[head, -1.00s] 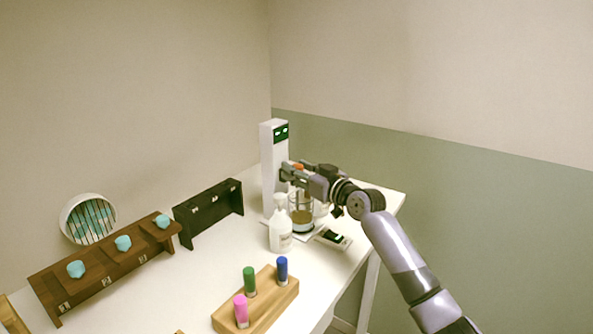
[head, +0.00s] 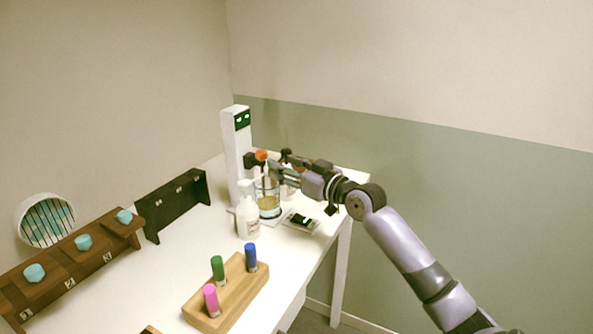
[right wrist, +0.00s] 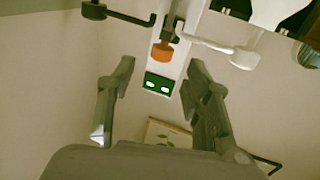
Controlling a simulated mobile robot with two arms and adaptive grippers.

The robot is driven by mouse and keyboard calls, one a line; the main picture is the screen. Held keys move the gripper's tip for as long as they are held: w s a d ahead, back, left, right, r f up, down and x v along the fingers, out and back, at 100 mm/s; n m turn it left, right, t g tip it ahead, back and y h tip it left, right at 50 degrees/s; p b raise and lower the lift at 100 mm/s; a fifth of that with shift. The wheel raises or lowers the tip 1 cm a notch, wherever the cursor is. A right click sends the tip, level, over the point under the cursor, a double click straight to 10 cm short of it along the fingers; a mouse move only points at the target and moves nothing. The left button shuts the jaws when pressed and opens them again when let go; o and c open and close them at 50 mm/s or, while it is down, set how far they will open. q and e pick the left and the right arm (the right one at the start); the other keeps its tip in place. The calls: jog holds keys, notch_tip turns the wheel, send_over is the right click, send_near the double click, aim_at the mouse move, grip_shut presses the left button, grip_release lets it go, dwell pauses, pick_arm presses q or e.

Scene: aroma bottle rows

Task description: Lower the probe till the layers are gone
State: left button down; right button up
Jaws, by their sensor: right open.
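A tall white stand (head: 233,150) with a green screen (head: 242,120) rises at the table's back. A dark arm with an orange knob (head: 261,155) juts from it above a glass beaker (head: 269,190). The beaker holds amber-yellow liquid (head: 268,203); I cannot make out the probe or separate layers clearly. My right gripper (head: 273,168) is open, just right of the knob and above the beaker. In the right wrist view, the knob (right wrist: 162,52) shows beyond the spread fingers (right wrist: 160,68), with nothing held. My left gripper is out of view.
A white pump bottle (head: 248,218) stands close in front of the beaker. A small device with a dark display (head: 301,220) lies to its right. A wooden block (head: 230,290) with coloured vials and a dark rack (head: 172,205) are farther left.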

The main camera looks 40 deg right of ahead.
jog(key=shift+s+d, duration=0.15)
jog(key=shift+s, duration=0.75)
jog(key=shift+s+d, duration=0.1)
jog(key=shift+s, duration=0.75)
